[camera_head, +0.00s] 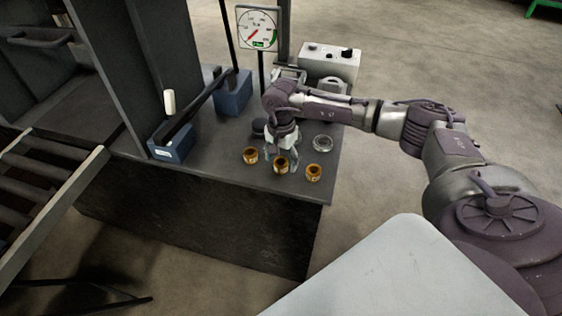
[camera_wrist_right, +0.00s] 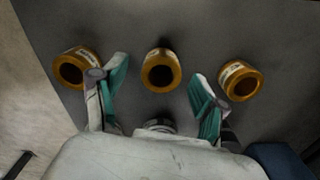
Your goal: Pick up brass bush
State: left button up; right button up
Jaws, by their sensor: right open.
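Three brass bushes stand in a row near the front edge of the dark bench: a left one (camera_head: 250,155), a middle one (camera_head: 281,165) and a right one (camera_head: 314,172). My right gripper (camera_head: 282,158) is open and points down over the row, close to the middle bush. In the right wrist view the middle bush (camera_wrist_right: 160,70) lies between and just beyond the spread fingertips (camera_wrist_right: 158,85), apart from both. The other two bushes (camera_wrist_right: 77,68) and (camera_wrist_right: 241,80) lie outside the fingers. My left gripper is not in view.
The dark bench (camera_head: 230,170) also holds a clear glass dish (camera_head: 322,143), a blue box (camera_head: 171,140), a second blue block (camera_head: 233,92), a dial gauge (camera_head: 258,29) and a pale control box (camera_head: 329,62). A roller rack (camera_head: 45,190) stands at the left.

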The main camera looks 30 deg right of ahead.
jog(key=shift+a+f, duration=0.1)
jog(key=shift+f, duration=0.6)
jog(key=c, duration=1.2)
jog(key=shift+r, duration=0.1)
jog(key=shift+c, duration=0.2)
